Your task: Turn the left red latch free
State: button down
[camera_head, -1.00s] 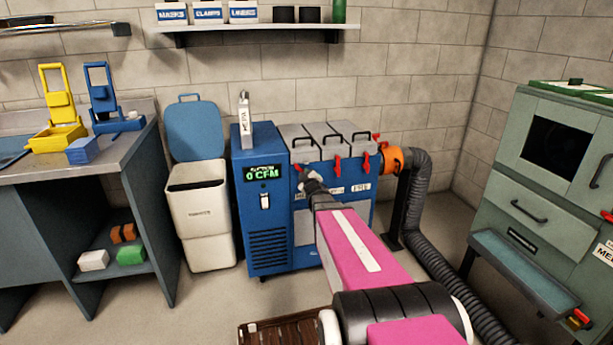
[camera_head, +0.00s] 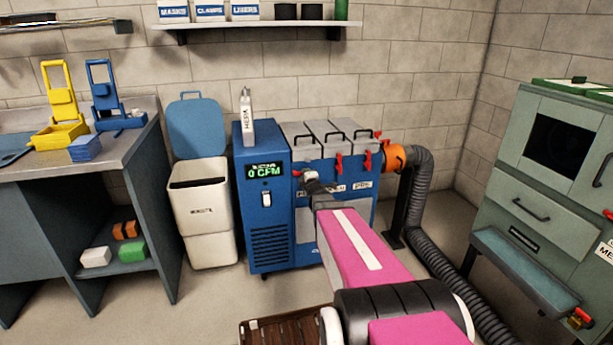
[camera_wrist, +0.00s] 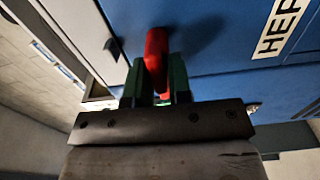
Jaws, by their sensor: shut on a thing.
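The left red latch (camera_wrist: 156,52) is on the blue filter unit's front. In the wrist view it stands between the green fingers of my gripper (camera_wrist: 156,88), which are shut on it. In the head view only a small red part of this latch (camera_head: 297,173) shows, just left of my gripper (camera_head: 310,178); my gripper and arm hide the rest. The middle red latch (camera_head: 339,163) and the right red latch (camera_head: 367,161) hang down on the same front. The blue filter unit (camera_head: 268,215) shows "0 CFM".
An orange collar (camera_head: 394,157) and grey duct hose (camera_head: 421,190) are right of the unit. A white bin (camera_head: 201,212) with a blue lid stands to its left. A green-grey cabinet (camera_head: 540,190) is at the far right, a workbench (camera_head: 75,165) at the left.

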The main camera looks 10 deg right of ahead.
dwell(0.6)
jog(key=c, duration=1.2)
grip_release()
jog(key=shift+o, duration=0.2)
jog(key=shift+s, duration=0.1)
jog(key=s, duration=1)
jog(key=shift+s, duration=0.35)
